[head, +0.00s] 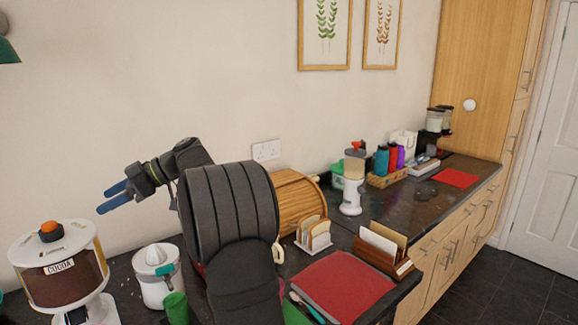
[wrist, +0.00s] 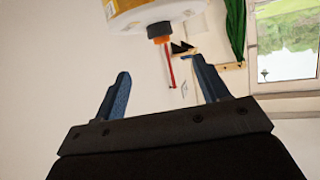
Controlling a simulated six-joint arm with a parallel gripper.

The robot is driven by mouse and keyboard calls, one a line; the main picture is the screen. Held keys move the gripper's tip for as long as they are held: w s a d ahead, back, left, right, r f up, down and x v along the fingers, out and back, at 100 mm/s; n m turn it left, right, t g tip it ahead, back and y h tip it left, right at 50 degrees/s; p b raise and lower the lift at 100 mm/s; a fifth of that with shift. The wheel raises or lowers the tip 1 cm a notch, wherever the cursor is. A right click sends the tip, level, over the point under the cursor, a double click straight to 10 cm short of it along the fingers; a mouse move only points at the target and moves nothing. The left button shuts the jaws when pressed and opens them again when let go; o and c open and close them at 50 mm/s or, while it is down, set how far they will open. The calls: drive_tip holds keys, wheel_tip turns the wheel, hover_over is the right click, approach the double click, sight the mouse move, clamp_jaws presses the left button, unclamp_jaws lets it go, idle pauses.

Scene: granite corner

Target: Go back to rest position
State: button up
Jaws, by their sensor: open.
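My gripper (head: 115,197) is raised at the left of the head view, above the counter and up and to the right of the cocoa dispenser. Its two blue fingers point left. In the wrist view my gripper (wrist: 160,95) shows both blue fingers well apart, with nothing held between them. My dark arm rises in the middle of the head view and hides part of the counter behind it.
The cocoa dispenser (head: 60,262) with an orange knob stands at the left, beside a white juicer (head: 157,275) and a green cup (head: 176,306). A red mat (head: 343,287), toast rack (head: 318,237) and wooden bread box (head: 298,200) lie right of my arm. The wall is behind.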

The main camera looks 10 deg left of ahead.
drive_tip(key=shift+s+a+f+h, duration=0.1)
drive_tip(key=shift+s+h, duration=0.3)
drive_tip(key=shift+s, duration=0.25)
drive_tip(key=shift+s+a+f+h, duration=0.1)
drive_tip(key=shift+s+h, duration=0.3)
drive_tip(key=shift+s, duration=0.2)
drive_tip(key=shift+o, duration=0.2)
